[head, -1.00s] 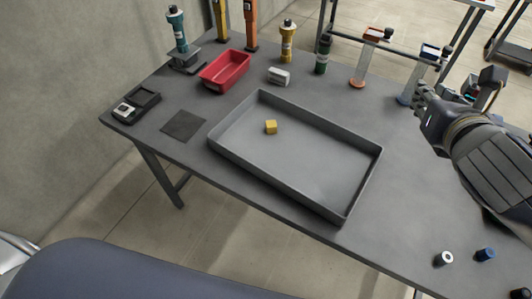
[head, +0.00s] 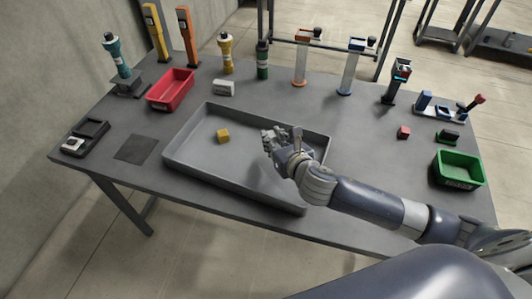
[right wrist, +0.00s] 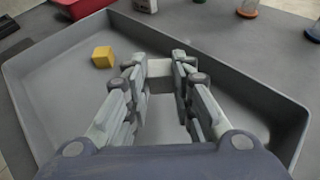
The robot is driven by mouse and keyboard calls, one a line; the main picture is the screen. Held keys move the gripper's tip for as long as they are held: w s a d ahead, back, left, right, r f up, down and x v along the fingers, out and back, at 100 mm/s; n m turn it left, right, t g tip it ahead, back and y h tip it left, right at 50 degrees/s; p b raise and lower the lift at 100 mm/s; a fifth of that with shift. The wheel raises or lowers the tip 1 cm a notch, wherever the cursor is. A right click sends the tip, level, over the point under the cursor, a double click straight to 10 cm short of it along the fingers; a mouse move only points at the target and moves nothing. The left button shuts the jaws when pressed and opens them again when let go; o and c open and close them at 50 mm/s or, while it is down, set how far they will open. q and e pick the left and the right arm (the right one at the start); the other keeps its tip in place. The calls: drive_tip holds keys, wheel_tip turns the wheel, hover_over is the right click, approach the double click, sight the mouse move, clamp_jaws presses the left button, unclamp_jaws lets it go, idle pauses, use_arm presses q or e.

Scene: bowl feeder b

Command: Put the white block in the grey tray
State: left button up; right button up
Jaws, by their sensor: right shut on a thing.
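The grey tray (head: 185,138) lies in the middle of the table, and it also fills much of the right wrist view (right wrist: 45,130). My right gripper (head: 270,141) is over the tray's middle in the head view. In the right wrist view my right gripper (right wrist: 160,72) is shut on a small white block (right wrist: 160,67), held between its fingertips above the tray floor. The fingers hide the block in the head view. A yellow cube (head: 223,136) lies on the tray floor, left of the gripper. My left gripper is not in view.
A red bin (head: 170,90) and a grey-white box (head: 223,88) stand behind the tray. Several bottles and stands line the table's back edge. A green bin (head: 458,170) and a red cube (head: 403,132) are at the right. A dark mat (head: 136,149) lies left of the tray.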

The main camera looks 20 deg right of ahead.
drive_tip(key=shift+f, duration=1.25)
wheel_tip(320, 180, down, 3)
drive_tip(key=shift+f+b, duration=0.1)
drive_tip(key=shift+b, duration=0.25)
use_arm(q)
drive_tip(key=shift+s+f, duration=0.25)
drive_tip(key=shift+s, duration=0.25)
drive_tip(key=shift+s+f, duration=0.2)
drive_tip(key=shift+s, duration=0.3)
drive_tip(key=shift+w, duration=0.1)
use_arm(e)
drive_tip(key=o, duration=0.9)
drive_tip(key=shift+f, duration=0.1)
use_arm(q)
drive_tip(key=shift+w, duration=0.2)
